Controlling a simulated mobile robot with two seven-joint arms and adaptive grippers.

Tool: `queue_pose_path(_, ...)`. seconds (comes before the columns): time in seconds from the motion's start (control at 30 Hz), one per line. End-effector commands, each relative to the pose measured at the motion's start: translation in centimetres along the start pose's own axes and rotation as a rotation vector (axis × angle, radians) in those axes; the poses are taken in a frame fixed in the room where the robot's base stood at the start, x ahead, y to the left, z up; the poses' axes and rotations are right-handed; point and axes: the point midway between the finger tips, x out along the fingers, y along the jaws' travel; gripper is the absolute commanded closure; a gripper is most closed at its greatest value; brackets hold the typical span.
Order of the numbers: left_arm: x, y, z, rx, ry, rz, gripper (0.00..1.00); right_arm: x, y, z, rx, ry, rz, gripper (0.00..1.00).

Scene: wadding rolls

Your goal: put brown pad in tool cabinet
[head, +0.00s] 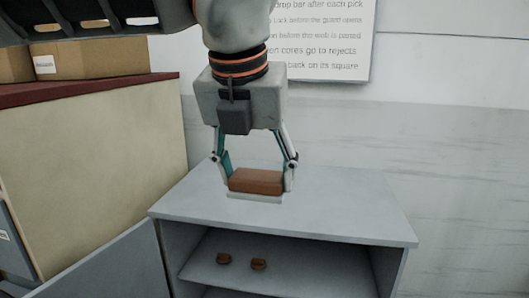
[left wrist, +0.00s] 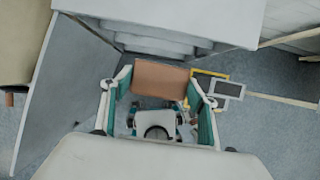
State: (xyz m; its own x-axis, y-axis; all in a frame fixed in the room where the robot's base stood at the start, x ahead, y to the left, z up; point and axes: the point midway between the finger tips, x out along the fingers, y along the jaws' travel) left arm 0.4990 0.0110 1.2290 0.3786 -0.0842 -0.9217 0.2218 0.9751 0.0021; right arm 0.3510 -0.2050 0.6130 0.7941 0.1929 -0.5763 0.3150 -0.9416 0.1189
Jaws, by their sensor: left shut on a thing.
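The brown pad (head: 256,181) is a flat reddish-brown block. My left gripper (head: 258,184) points down and is shut on it, with one finger at each end. In the head view the pad appears against the top of the grey tool cabinet (head: 350,222); its exact height and distance from the cabinet are hard to tell. The cabinet front is open, showing a shelf (head: 310,276). In the left wrist view the pad (left wrist: 160,79) lies between the fingers, just in front of the cabinet's edge (left wrist: 180,20). My right gripper is not in view.
A grey panel, seemingly the opened door (head: 110,265), stands left of the opening. A beige cabinet (head: 90,150) with cardboard boxes (head: 95,62) stands at left. A wall sign (head: 320,40) hangs behind.

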Motion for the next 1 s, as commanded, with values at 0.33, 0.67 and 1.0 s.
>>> queue_pose_path(0.33, 5.1, 4.8, -0.9, 0.450, 0.005, -0.196, 0.63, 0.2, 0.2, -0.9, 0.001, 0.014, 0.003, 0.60)
queue_pose_path(0.67, 9.5, 8.7, -2.6, 0.890, 0.003, -0.377, 0.63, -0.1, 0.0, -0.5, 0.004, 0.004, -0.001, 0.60)
queue_pose_path(1.0, 13.4, 12.0, -5.0, 1.306, 0.004, -0.547, 0.63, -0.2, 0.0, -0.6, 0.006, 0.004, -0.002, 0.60)
